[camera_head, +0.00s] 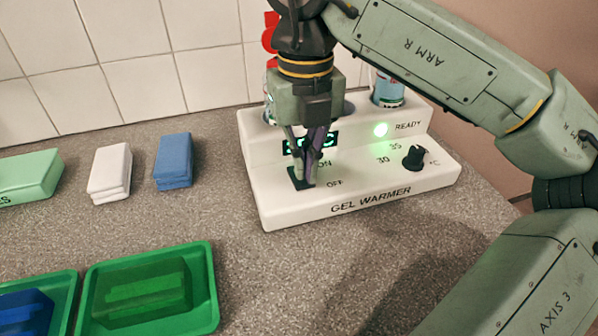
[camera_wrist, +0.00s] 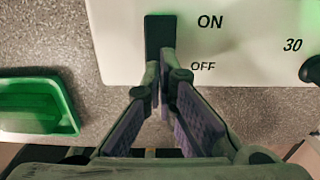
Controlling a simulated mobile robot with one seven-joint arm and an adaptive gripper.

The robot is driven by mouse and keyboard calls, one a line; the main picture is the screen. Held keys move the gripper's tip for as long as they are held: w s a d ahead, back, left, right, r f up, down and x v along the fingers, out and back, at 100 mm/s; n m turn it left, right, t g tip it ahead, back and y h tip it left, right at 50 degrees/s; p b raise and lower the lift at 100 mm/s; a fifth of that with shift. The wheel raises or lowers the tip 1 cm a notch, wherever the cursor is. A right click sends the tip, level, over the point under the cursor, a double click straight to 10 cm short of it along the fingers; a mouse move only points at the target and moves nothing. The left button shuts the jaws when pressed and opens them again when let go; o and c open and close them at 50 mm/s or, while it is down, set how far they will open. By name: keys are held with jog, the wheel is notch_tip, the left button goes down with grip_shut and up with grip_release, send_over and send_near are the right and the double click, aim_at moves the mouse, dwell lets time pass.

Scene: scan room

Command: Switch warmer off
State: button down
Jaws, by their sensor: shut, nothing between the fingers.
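The white gel warmer (camera_head: 280,207) stands on the counter by the tiled wall. Its green light (camera_head: 380,130) by READY glows, and a green display (camera_head: 290,148) is lit, partly hidden by my gripper. The black switch (camera_head: 294,180) sits at the front left of the warmer, beside the ON and OFF labels. In the wrist view the switch (camera_wrist: 160,32) shows above my fingertips. My gripper (camera_head: 308,180) is shut and empty, pointing down at the switch. In the wrist view my gripper (camera_wrist: 162,68) has its tips at the switch's OFF end. I cannot tell whether they touch.
A black dial (camera_head: 414,157) is at the warmer's right, and a bottle (camera_head: 388,90) stands in its back. Blue (camera_head: 173,161), white (camera_head: 109,173) and green (camera_head: 30,177) packs lie left. A green tray (camera_head: 207,290) is at the front. Counter before the warmer is clear.

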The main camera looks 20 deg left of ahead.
aim_at(304, 181)
jog(key=shift+f+b, duration=0.65)
jog(key=shift+f, duration=0.15)
jog(key=shift+r, duration=0.1)
jog(key=shift+r+p, duration=2.6)
jog(key=shift+r, duration=0.85)
